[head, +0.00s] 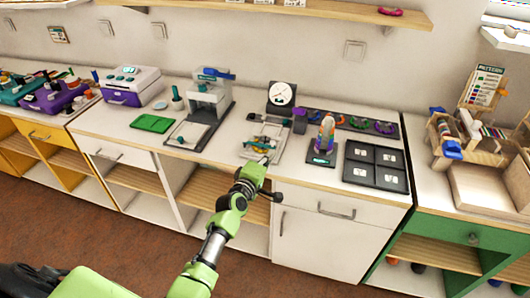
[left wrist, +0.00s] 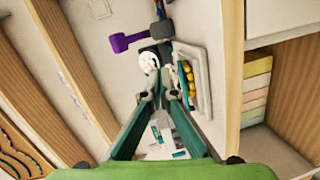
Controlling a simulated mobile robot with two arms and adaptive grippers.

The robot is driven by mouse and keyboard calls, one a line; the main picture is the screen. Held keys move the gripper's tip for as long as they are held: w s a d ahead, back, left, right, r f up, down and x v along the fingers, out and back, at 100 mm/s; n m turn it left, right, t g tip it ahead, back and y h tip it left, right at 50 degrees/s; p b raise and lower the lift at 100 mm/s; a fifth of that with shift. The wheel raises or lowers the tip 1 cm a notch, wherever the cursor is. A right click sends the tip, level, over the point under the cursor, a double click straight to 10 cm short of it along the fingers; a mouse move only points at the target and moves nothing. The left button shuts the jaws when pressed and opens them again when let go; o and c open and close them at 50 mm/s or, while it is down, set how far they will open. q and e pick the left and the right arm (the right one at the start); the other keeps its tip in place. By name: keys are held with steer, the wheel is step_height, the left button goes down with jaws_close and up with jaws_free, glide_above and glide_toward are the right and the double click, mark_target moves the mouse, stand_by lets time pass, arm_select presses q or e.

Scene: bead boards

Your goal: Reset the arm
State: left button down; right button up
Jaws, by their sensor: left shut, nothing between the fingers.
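My left arm reaches up from the bottom of the head view. My left gripper (head: 266,161) is at the front edge of the white counter, just in front of a light tray (head: 251,153) with yellow and teal pieces. Its fingers are shut with nothing between them. In the left wrist view the fingers (left wrist: 161,78) run up the middle, and the tray with a row of yellow beads (left wrist: 188,82) shows just right of them. Whether the fingertips touch the tray cannot be told. My right gripper is in neither view.
A white dial (head: 281,93) stands behind the tray. A grey press (head: 208,100) and green mat (head: 152,123) are left. Wooden racks (head: 463,145) stand far right. A shelf overhangs the wall.

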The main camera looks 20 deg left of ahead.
arm_select(q)
steer(key=s+d, duration=0.5)
steer(key=s+d+f+m+g, duration=0.1)
steer(key=s+f+m+g, duration=0.2)
steer(key=s+f, duration=0.6)
steer(key=s+d+f+m+g, duration=0.25)
steer(key=s+f, duration=0.25)
steer(key=f, duration=0.8)
steer(key=s+d+f+m+g, duration=0.1)
steer(key=s+f+m+g, duration=0.4)
steer(key=f, duration=0.6)
steer(key=s+a+f+m+g, duration=0.1)
steer(key=s+f, duration=0.4)
steer(key=s, duration=0.7)
steer(key=s+a+f+m+g, duration=0.2)
steer(key=s+a+f+m, duration=0.2)
steer(key=s, duration=0.8)
steer(key=s+a+f+m+g, duration=0.1)
steer(key=s+a+f+m, duration=0.1)
steer(key=s+f, duration=0.5)
steer(key=s+m, duration=0.1)
steer(key=s, duration=0.5)
steer(key=shift+a+f+g+y, duration=0.15)
steer(key=shift+a+g+y, duration=0.05)
steer(key=shift+g+y, duration=0.15)
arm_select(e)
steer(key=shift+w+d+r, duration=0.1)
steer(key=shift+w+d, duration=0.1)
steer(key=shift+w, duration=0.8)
